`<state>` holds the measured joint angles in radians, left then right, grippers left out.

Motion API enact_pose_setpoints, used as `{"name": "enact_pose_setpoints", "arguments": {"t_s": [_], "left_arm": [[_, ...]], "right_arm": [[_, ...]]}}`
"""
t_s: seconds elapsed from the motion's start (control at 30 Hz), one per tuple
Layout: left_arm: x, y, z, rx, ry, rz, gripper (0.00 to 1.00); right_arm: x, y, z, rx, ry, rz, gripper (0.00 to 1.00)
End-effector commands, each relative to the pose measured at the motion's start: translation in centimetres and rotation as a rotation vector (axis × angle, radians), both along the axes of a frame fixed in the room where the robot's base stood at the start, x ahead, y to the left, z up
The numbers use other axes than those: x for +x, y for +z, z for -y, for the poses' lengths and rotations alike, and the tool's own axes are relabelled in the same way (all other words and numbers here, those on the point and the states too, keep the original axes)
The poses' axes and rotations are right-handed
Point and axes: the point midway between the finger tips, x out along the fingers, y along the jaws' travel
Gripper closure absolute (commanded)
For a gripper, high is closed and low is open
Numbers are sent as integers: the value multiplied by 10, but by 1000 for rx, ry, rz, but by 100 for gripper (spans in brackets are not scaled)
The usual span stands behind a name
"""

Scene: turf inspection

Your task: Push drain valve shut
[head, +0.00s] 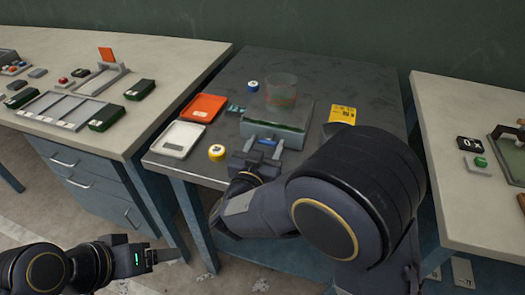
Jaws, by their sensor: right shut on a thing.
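A grey stand (287,119) with a clear cylinder (281,92) on top is on the dark middle table. A small blue part (268,142), which looks like the drain valve, shows low on its front. My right gripper (262,152) is at the front of the stand, shut on this blue part. The fingers and my arm hide part of it, so I cannot tell how far in the valve is. My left gripper (172,255) is low at the left, away from the table and the stand. Its jaws are too unclear to read.
Benches flank the table. The table's back right is clear.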

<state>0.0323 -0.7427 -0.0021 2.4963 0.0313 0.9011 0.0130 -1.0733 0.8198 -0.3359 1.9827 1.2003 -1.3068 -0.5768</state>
Motion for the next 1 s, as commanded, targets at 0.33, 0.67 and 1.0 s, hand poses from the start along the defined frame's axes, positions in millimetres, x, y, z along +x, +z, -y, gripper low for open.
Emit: {"name": "enact_pose_setpoints", "arguments": {"t_s": [0.33,0.67,1.0], "left_arm": [[0,0,0,0,0,0,26],[0,0,0,0,0,0,26],[0,2,0,0,0,0,26]], "right_arm": [[1,1,1,0,-2,4,26],[-3,1,-1,0,-1,3,26],[-53,2,-17,0,1,4,26]]}}
